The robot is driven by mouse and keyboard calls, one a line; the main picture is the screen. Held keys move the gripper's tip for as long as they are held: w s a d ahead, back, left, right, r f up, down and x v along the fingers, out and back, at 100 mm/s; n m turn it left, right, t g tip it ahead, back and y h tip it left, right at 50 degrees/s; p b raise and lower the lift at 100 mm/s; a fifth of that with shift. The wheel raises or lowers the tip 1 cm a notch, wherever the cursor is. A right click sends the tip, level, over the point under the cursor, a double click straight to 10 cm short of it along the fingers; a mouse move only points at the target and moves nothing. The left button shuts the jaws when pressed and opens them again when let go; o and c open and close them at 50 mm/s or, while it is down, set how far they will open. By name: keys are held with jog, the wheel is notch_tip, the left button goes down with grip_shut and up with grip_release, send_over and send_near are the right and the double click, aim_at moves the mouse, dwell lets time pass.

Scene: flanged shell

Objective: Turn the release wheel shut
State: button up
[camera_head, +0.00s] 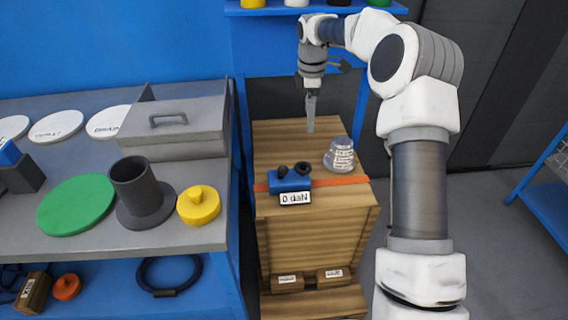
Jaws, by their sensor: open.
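A small blue device (290,180) sits on an orange strap across the wooden crate. Its front has a white label reading "0 daN", and two small black round parts (302,168) are on its top. One of these may be the release wheel, but they are too small to tell which. My gripper (310,125) points down above the far part of the crate top, behind the blue device and apart from it. It is open, with nothing seen between its fingers. The gap between the fingers is hard to see from this side.
Left is a grey bench (90,235) with a flanged black cylinder (140,190), yellow knobbed piece (198,205), green disc (76,204) and grey lidded box (175,125).

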jog(key=w+f, duration=0.1)
jog(key=f, duration=0.1)
jog(key=b, duration=0.5)
send_near(303, 166)
jog(key=shift+n, duration=0.3)
notch_tip(303, 166, down, 8)
jog(key=shift+w+f, duration=0.1)
jog(key=shift+c, duration=0.2)
jog(key=c, duration=1.3)
jog(key=shift+p, duration=0.3)
